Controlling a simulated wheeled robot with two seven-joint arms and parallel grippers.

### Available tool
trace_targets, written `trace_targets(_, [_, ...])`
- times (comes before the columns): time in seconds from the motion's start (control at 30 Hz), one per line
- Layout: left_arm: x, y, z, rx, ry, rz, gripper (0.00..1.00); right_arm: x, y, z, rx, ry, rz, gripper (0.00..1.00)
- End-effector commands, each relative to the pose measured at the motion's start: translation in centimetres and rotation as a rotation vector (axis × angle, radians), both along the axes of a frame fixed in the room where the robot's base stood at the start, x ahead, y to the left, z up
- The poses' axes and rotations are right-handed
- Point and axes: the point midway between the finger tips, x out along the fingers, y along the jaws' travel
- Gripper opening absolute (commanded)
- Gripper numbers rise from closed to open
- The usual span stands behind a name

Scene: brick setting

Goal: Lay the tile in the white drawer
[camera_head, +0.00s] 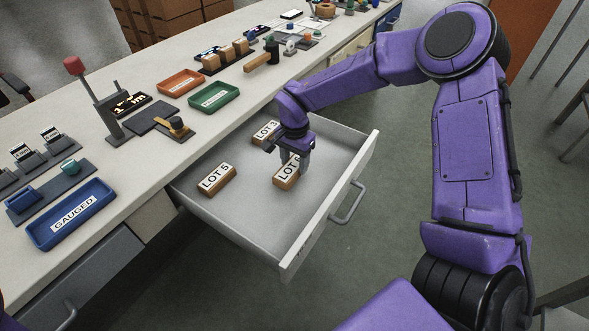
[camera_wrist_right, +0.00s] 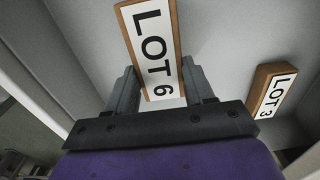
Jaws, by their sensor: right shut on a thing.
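The white drawer (camera_head: 246,219) is pulled out from the bench. My right gripper (camera_head: 294,161) reaches down into it and is shut on the tile marked LOT 6 (camera_head: 286,179). In the right wrist view the LOT 6 tile (camera_wrist_right: 152,45), brown with a white label, sits between the two fingers (camera_wrist_right: 163,92). The tile is at or just above the drawer floor; I cannot tell whether it touches. A LOT 5 tile (camera_head: 216,181) lies in the drawer to its left. A LOT 3 tile (camera_head: 265,134) lies farther back and also shows in the wrist view (camera_wrist_right: 272,90). My left gripper is out of view.
The bench top (camera_head: 150,175) runs along the left, with a blue GAUGED tray (camera_head: 105,201), an orange tray (camera_head: 180,83) and a green tray (camera_head: 214,97). The drawer's front has a grey handle (camera_head: 349,204). Bare drawer floor shows in front of the tiles.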

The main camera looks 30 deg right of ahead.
Motion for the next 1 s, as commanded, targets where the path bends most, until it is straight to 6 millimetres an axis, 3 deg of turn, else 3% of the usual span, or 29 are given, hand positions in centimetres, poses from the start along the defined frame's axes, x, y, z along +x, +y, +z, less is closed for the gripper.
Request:
trace_targets(0.17, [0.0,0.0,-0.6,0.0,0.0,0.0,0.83,0.1,-0.2,-3.1,-0.001,0.003,0.001,0.18])
trace_targets(0.57, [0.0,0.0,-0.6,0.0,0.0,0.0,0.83,0.1,-0.2,-3.8,0.001,0.002,0.0,0.18])
trace_targets(0.6, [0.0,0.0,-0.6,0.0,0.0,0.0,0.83,0.1,-0.2,-3.7,0.001,0.001,0.0,0.62])
trace_targets(0.67, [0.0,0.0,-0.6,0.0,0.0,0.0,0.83,0.1,-0.2,-3.7,0.001,0.001,0.0,0.78])
trace_targets(1.0, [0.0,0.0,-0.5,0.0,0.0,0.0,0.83,0.2,-0.2,-3.1,-0.001,0.0,0.001,0.78])
